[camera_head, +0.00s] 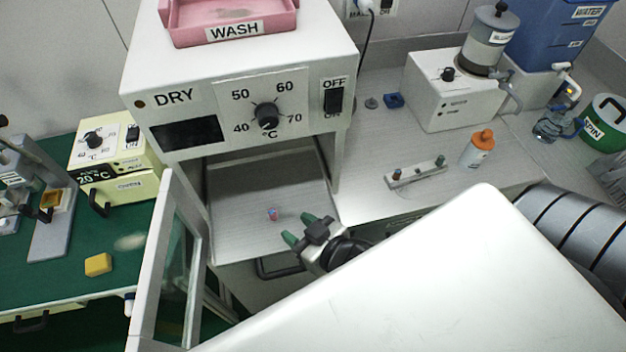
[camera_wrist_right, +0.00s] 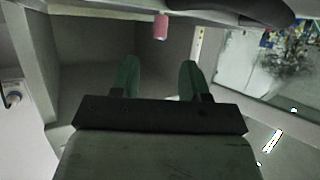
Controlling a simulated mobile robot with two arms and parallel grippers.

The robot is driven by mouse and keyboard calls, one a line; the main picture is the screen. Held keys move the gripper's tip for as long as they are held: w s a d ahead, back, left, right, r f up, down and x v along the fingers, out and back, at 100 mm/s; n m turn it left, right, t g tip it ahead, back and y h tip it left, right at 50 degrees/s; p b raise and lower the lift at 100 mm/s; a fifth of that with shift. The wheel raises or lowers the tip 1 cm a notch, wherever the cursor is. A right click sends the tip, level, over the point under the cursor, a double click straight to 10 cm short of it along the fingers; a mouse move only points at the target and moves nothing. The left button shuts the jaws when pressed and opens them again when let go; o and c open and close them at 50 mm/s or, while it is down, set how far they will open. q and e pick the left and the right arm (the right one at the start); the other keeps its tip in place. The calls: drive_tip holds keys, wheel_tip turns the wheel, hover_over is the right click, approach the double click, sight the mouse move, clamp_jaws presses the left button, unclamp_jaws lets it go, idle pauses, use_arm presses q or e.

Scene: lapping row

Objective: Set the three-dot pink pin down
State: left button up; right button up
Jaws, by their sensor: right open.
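A small pink pin (camera_head: 272,213) stands on the shelf (camera_head: 235,240) inside the open DRY oven (camera_head: 240,100). It looks upright, with some blue on it; its dots are too small to count. In the right wrist view the pink pin (camera_wrist_right: 161,27) shows beyond the fingertips, roughly centred between them. My right gripper (camera_head: 300,230), with green fingers, is open and empty at the shelf's front right, apart from the pin. Its spread fingers also show in the right wrist view (camera_wrist_right: 159,78). My left gripper is not in view.
The oven's glass door (camera_head: 175,260) hangs open at the left. A pink WASH tray (camera_head: 230,28) sits on top of the oven. On the right counter are a small pin rack (camera_head: 416,173) and an orange-capped bottle (camera_head: 477,150). The shelf around the pin is clear.

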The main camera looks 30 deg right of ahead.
drive_tip(key=shift+v, duration=2.15)
